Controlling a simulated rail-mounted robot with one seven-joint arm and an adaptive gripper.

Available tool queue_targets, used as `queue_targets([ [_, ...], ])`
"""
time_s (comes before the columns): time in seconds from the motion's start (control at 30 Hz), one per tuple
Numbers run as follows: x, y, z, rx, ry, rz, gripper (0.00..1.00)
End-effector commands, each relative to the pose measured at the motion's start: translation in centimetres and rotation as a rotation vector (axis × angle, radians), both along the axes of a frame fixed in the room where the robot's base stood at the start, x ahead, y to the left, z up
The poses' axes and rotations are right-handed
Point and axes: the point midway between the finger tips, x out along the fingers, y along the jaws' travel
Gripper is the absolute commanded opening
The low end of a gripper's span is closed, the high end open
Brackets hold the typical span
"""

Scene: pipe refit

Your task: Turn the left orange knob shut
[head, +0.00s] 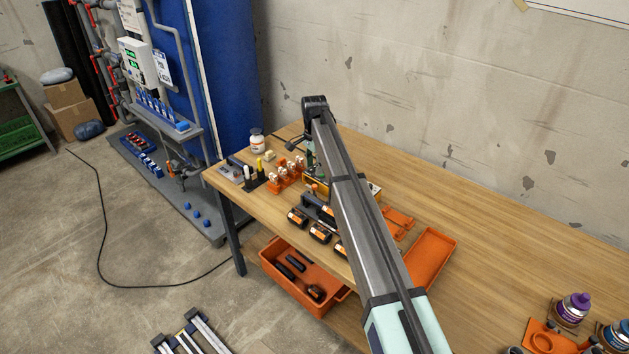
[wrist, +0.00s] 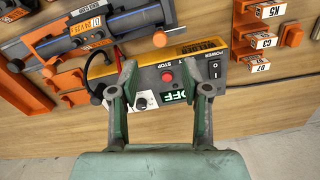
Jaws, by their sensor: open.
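My gripper (wrist: 172,66) is open in the wrist view, its two green-grey fingers apart above a yellow and grey welder box (wrist: 202,50). Nothing is between the fingertips except the view of the box, with its red stop button (wrist: 167,75). A round orange knob (wrist: 160,39) shows just beyond the left finger. Another small orange knob (wrist: 48,72) shows farther left, by a grey clamp holding a blue-striped pipe (wrist: 125,22). I cannot tell for certain which is the task's left knob. The fingers touch neither. In the head view my arm hides most of the box and clamp.
Orange holders with white tags (wrist: 268,42) stand right of the box in the wrist view. In the head view, several black-orange batteries (head: 320,232) lie along the table's front edge, and an orange tray (head: 432,256) lies right of my arm. The table (head: 480,215) is bare towards the wall.

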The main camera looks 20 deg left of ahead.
Motion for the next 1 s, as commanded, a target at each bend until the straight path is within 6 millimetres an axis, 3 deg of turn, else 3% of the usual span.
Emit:
queue_targets([
  [0.2,-0.1,0.0,-4.0,-0.001,0.002,0.0,0.47],
  [0.43,0.0,0.0,-7.2,-0.001,0.001,0.0,0.47],
  [0.9,0.0,0.0,-8.4,0.001,-0.001,0.0,0.47],
  [1.0,0.0,0.0,-8.4,0.0,0.0,0.0,0.12],
])
